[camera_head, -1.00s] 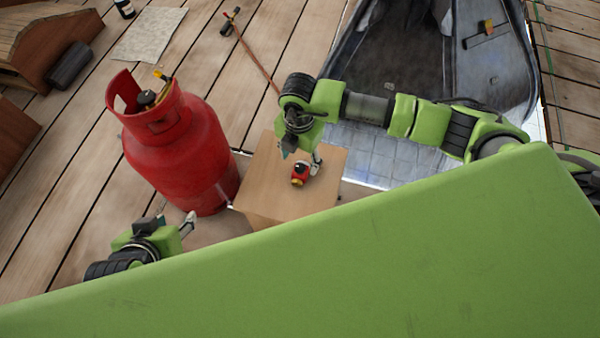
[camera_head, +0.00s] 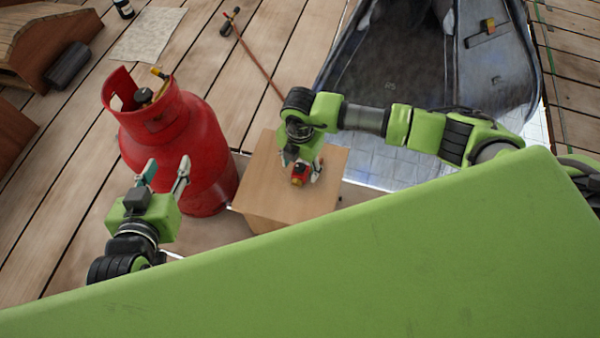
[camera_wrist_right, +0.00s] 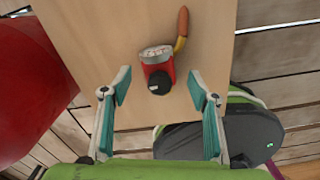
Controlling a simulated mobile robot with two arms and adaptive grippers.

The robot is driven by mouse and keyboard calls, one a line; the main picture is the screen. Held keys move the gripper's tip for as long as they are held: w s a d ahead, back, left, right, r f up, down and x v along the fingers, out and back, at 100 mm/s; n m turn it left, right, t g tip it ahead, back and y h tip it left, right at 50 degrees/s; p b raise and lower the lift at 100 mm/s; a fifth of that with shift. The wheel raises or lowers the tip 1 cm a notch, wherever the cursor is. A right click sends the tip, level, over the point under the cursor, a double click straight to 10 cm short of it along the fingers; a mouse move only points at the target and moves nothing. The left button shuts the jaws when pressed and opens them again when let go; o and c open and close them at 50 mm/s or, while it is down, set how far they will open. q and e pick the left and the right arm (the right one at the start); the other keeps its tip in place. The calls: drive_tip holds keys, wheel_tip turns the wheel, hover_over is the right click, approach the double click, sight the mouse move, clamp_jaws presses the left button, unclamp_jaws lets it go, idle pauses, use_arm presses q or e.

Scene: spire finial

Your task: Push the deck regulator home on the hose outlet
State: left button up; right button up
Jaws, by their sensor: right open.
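A small red fitting with a grey face, a black end and an orange-yellow stem, apparently the deck regulator (camera_head: 299,176), lies on a wooden box (camera_head: 255,205). My right gripper (camera_head: 304,168) is low over the box, open around the fitting. In the right wrist view, the regulator (camera_wrist_right: 158,72) sits just beyond and between the parted fingertips (camera_wrist_right: 159,82), with a gap on each side. My left gripper (camera_head: 167,168) is open and empty, overlapping the red cylinder (camera_head: 205,150) in the head view. I cannot tell which part is the hose outlet.
A reddish hose (camera_head: 260,66) runs across the plank deck to a black and red-yellow end. The cylinder top has a black and yellow fitting (camera_head: 146,96). A dark-lined boat (camera_head: 400,65) lies behind my right arm. A pale mat (camera_head: 148,35) lies at the upper left.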

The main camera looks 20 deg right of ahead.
use_arm(q)
drive_tip(key=shift+w+r, duration=0.1)
drive_tip(key=shift+r, duration=0.05)
use_arm(e)
drive_tip(key=c, duration=1.2)
drive_tip(key=shift+c, duration=0.2)
